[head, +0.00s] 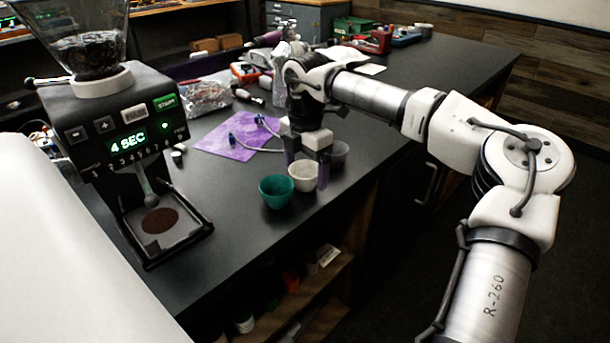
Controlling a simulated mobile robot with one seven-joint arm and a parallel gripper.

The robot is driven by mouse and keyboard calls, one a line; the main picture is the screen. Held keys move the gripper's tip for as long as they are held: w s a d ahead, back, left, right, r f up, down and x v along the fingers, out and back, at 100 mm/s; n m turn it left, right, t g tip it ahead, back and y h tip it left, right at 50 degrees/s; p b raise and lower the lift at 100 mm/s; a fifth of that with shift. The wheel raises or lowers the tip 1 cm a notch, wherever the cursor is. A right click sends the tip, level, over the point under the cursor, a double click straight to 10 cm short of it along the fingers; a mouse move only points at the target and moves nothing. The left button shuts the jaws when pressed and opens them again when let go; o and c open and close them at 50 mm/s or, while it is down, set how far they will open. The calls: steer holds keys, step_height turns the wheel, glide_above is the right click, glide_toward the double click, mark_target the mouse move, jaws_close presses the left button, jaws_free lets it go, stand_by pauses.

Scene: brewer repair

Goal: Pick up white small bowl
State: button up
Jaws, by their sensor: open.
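The small white bowl (303,177) stands on the dark counter between a green bowl and a grey bowl. My gripper (306,172) points down at it, with its purple fingers apart. One finger is at the right side of the white bowl, in front of the grey bowl (340,152). The other finger is behind the white bowl and partly hidden. I cannot tell whether the fingers touch the bowl. The green bowl (276,191) stands close at the left front of the white one.
A coffee grinder (125,125) with a lit panel stands at the left. A purple sheet (238,136) with blue-ended tubing lies behind the bowls. Tools and boxes fill the back of the counter (440,75). The counter's front edge is close to the bowls, with shelves below.

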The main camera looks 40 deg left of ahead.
steer(key=shift+a+f, duration=0.1)
steer(key=shift+f, duration=0.85)
steer(key=c, duration=1.1)
steer(key=shift+r, duration=0.15)
